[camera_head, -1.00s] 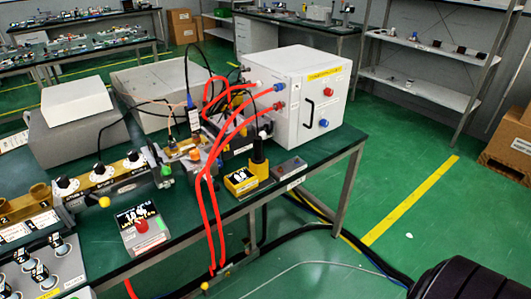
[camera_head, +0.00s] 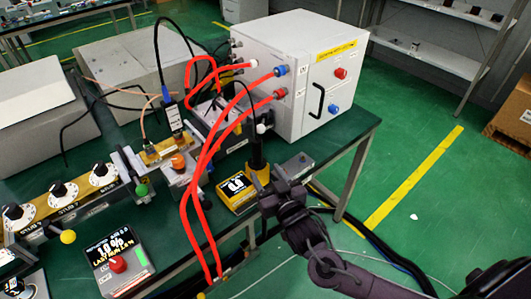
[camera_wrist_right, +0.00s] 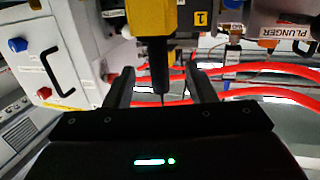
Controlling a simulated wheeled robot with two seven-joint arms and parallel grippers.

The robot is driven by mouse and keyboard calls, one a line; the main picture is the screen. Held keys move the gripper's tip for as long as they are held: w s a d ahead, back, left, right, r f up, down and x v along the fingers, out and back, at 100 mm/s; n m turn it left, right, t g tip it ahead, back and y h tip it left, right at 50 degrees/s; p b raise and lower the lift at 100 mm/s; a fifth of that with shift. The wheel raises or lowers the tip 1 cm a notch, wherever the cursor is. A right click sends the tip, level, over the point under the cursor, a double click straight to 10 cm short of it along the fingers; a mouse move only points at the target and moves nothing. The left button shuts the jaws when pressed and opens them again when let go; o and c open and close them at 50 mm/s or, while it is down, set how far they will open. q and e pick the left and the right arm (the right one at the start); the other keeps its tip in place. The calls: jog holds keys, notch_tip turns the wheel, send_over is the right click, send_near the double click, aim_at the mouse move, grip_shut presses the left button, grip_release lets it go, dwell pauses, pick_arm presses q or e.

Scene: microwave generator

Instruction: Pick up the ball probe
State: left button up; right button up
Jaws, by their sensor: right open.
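My right gripper (camera_head: 268,184) is at the lower part of the probe in the head view. In the wrist view, its two fingers (camera_wrist_right: 161,88) stand apart on either side of the handle; contact cannot be told. My left gripper is not in view.
A white box (camera_head: 300,75) with a black handle and red hoses (camera_head: 205,165) stands behind the probe. The floor to the right is mostly clear.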

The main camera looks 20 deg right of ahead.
aim_at(259, 155)
jog(key=shift+w+d+r+t, duration=0.1)
jog(key=shift+w+r+t, duration=0.4)
jog(key=shift+r, duration=0.3)
jog(key=w, duration=0.2)
jog(key=shift+w+p, duration=0.35)
jog(key=w, duration=0.1)
jog(key=w+p, duration=0.1)
jog(key=w, duration=0.1)
jog(key=shift+w+a+f, duration=0.1)
jog(key=shift+w+a, duration=0.1)
jog(key=shift+w, duration=0.1)
jog(key=shift+w+f, duration=0.15)
jog(key=shift+w, duration=0.3)
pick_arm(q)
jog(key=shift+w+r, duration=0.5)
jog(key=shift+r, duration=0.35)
pick_arm(e)
grip_shut()
